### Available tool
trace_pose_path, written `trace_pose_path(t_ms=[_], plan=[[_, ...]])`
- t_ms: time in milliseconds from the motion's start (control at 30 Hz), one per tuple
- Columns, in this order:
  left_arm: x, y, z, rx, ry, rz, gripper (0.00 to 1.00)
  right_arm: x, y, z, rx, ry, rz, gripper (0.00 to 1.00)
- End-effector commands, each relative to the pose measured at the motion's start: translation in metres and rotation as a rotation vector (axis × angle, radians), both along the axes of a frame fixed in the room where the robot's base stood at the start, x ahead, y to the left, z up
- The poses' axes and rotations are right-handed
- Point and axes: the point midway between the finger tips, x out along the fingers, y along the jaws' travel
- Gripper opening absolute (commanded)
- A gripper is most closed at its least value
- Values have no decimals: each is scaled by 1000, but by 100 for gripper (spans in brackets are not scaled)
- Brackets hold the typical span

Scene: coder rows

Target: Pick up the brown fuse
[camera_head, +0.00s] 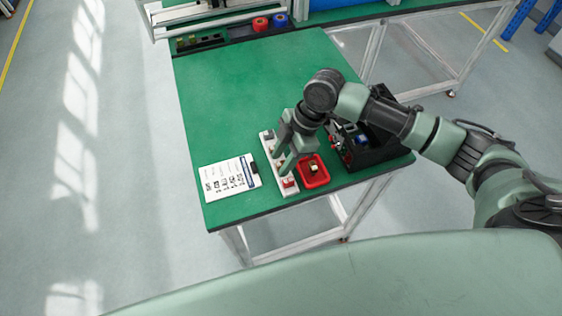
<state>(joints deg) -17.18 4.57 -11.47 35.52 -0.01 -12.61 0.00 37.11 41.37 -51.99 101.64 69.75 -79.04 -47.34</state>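My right gripper (279,165) points down over a white strip (268,143) on the green table. Its two pale green fingers stand apart, and I see nothing held between them. The strip carries small parts, with a red one (289,183) at its near end and a grey one (269,135) at its far end. The gripper hides the middle of the strip. A red tray (322,179) beside the strip holds a small tan and dark piece (314,167); I cannot tell whether it is the brown fuse. My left gripper is not in view.
A clipboard with a printed sheet (229,177) lies left of the strip. A black box with coloured parts (372,153) stands right of the tray, under my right arm. Red and blue rolls (261,24) sit at the back. The table's far left (220,90) is clear.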

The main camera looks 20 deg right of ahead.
Motion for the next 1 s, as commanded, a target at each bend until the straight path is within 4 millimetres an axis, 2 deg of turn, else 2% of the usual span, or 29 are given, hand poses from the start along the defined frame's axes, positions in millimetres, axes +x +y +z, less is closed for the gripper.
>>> trace_pose_path(t_ms=[267,367,400,433,833,1000], plan=[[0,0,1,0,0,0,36,0,2,-5,0,-1,0,40],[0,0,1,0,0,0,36,0,2,-5,0,-1,0,15],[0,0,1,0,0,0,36,0,2,-5,0,-1,0,4],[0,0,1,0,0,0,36,0,2,-5,0,-1,0,0],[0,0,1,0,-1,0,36,0,2,-4,0,-2,-1,0],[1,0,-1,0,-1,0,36,1,2,6,0,-3,0,0]])
